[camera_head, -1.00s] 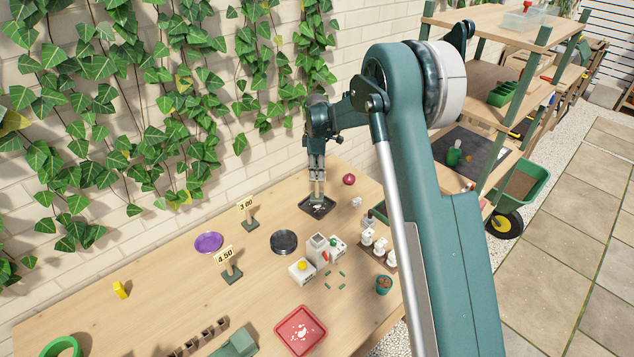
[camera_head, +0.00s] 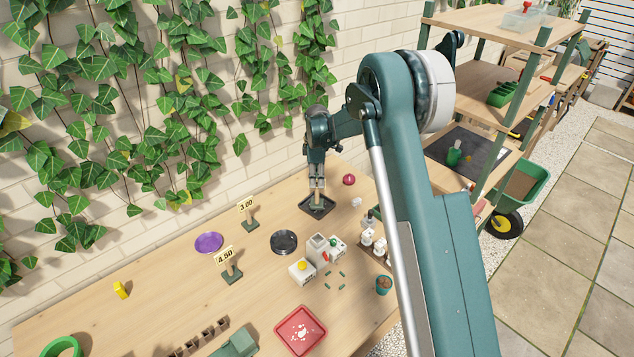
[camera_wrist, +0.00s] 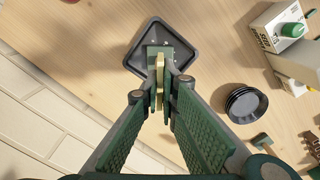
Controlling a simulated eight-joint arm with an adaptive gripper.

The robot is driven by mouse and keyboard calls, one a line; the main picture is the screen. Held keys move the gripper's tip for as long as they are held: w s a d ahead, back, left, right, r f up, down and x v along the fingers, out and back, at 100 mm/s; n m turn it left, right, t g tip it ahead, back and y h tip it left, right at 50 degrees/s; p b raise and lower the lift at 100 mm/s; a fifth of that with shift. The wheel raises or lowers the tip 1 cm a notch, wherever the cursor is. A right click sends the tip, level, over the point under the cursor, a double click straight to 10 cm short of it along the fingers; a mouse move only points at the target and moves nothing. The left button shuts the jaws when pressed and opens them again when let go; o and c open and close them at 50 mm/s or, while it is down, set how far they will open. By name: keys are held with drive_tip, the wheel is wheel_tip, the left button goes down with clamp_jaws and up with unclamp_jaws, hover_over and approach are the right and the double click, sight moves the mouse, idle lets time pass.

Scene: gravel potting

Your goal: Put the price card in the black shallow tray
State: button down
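The black shallow tray (camera_head: 332,204) lies at the far side of the table; it fills the top middle of the wrist view (camera_wrist: 182,38). My gripper (camera_head: 317,189) is directly over it, pointing down. In the wrist view my gripper (camera_wrist: 160,90) has its fingers on both sides of a cream price card (camera_wrist: 159,78), seen edge-on, with a green base (camera_wrist: 160,52). The card's base is over the tray's inside. I cannot tell whether it touches the tray floor. The card's printed face is hidden.
Two other price cards stand left, marked 3.00 (camera_head: 246,205) and 4.50 (camera_head: 225,254). A purple saucer (camera_head: 208,243), a black round saucer (camera_head: 284,242), white boxes (camera_head: 302,269) and a red tray (camera_head: 300,330) lie nearer. A dark red ball (camera_head: 348,180) is right of the tray.

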drive_tip(key=shift+f, duration=0.2)
drive_tip(key=c, duration=2.7)
unclamp_jaws()
drive_tip(key=shift+o, duration=0.2)
drive_tip(key=shift+r, duration=0.25)
wheel_tip(320, 180, up, 12)
